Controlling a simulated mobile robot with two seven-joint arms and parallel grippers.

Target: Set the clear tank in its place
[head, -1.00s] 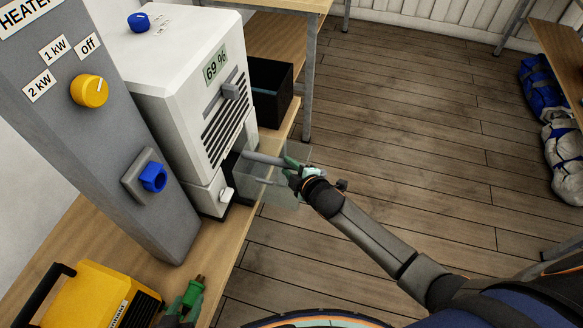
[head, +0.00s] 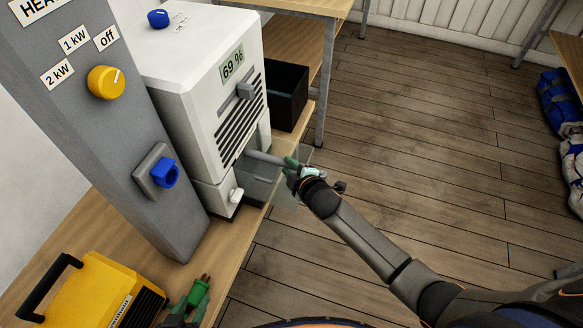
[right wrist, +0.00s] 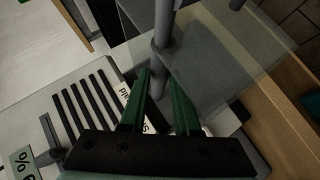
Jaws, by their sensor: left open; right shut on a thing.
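The clear tank (head: 286,190) is at the low front opening of the white dehumidifier (head: 190,90). Part of it is inside and part sticks out past the bench edge toward the floor. It also shows as a see-through box in the right wrist view (right wrist: 235,65). My right gripper (head: 292,168) is shut on the tank's grey bar handle (head: 262,158). The bar passes between its green fingers in the right wrist view (right wrist: 158,80). The tank's inner end is hidden by the dehumidifier.
A grey heater panel (head: 130,130) with yellow and blue knobs stands left of the dehumidifier. A yellow box (head: 95,292) sits on the bench at front left. A black bin (head: 287,95) stands behind the dehumidifier.

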